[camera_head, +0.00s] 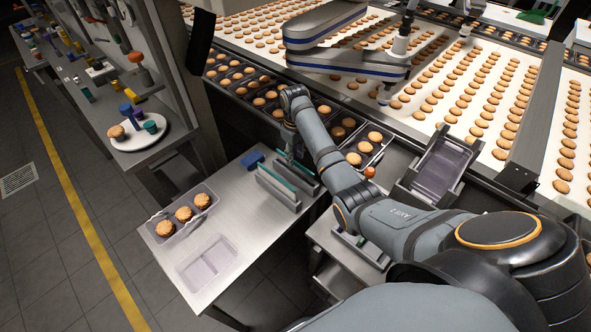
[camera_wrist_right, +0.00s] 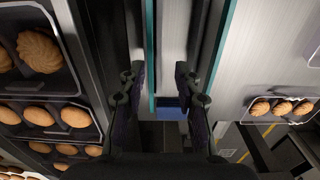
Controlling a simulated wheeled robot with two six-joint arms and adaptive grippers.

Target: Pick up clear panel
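Two upright clear panels with teal edges stand in a grey slotted holder (camera_head: 282,202) on the steel table; one panel edge (camera_head: 278,180) shows in the head view. My right gripper (camera_head: 291,153) is over the holder, pointing down. In the right wrist view its fingers (camera_wrist_right: 160,90) are apart, with one teal-edged clear panel (camera_wrist_right: 151,50) between them, nearer the left finger. I see no clear contact. The second teal edge (camera_wrist_right: 224,45) lies outside the right finger. The panels' lower parts are hidden. My left gripper is not in view.
A blue block (camera_head: 252,159) lies behind the holder. A clear tray of three biscuits (camera_head: 163,229) and an empty clear tray (camera_head: 208,262) are on the steel table (camera_head: 225,195). Dark biscuit trays (camera_head: 350,158) line the conveyor close to my right arm.

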